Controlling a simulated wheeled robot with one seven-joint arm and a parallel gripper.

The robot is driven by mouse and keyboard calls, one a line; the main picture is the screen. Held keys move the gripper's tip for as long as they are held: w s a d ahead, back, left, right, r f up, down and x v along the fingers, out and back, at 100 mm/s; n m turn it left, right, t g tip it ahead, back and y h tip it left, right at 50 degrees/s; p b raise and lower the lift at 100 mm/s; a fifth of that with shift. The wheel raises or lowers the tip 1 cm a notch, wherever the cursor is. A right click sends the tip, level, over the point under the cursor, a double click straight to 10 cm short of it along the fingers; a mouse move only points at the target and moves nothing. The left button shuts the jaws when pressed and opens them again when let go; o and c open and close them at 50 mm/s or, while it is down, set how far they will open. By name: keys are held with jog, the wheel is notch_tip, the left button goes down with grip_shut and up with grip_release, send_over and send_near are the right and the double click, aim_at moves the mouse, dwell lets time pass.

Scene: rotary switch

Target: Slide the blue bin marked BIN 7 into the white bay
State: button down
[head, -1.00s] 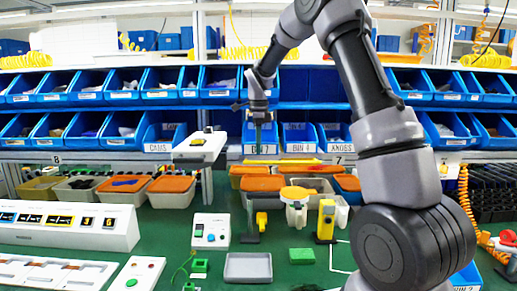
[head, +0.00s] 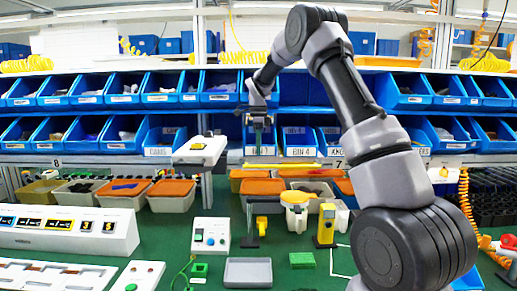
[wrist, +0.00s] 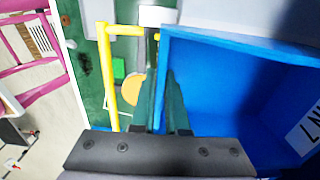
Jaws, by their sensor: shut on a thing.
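The blue bin (head: 251,151) is in the lower shelf row, in the middle of the head view. In the wrist view it (wrist: 225,85) fills the right side; its white label shows upside down and cut off, with marks that fit "N 7". My gripper (head: 260,147) is shut on the bin; in the wrist view its dark green fingers (wrist: 165,115) straddle the bin's left wall. The white bay shows only as a thin pale edge (head: 243,135) beside the bin; how deep the bin sits in it, I cannot tell.
A bin marked BIN 4 (head: 298,144) stands close on the right. A yellow bar (head: 283,160) runs along the shelf front, also in the wrist view (wrist: 108,75). Orange-lidded tubs (head: 172,194) stand below. A white box on a stand (head: 200,149) is at left.

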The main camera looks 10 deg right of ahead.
jog(key=c, duration=0.8)
grip_release()
jog(key=shift+c, duration=0.2)
